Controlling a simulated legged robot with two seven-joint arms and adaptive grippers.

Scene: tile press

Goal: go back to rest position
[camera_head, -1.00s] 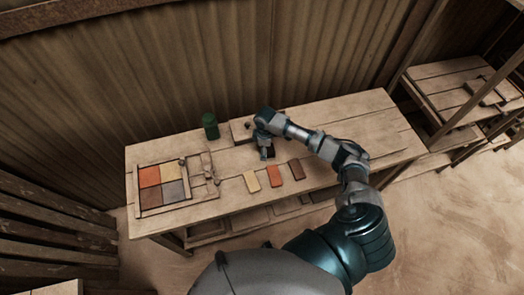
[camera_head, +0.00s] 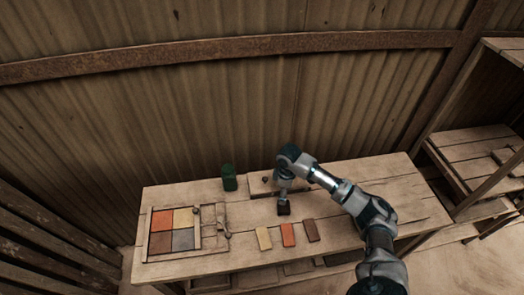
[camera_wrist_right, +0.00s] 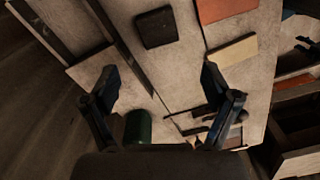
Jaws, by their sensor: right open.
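My right gripper (camera_head: 284,196) hangs over the rear middle of the workbench (camera_head: 350,205), pointing down. In the right wrist view its two fingers (camera_wrist_right: 160,80) are spread apart with nothing between them. A dark square block (camera_wrist_right: 156,27) lies on the bench, apart from the fingers; in the head view it shows just under the gripper (camera_head: 283,210). My left gripper is not in view.
A yellow tile (camera_head: 264,238), an orange tile (camera_head: 288,234) and a brown tile (camera_head: 311,230) lie along the front. A frame (camera_head: 148,236) with coloured squares sits at left. A green canister (camera_head: 229,178) stands behind. The bench's right end is clear.

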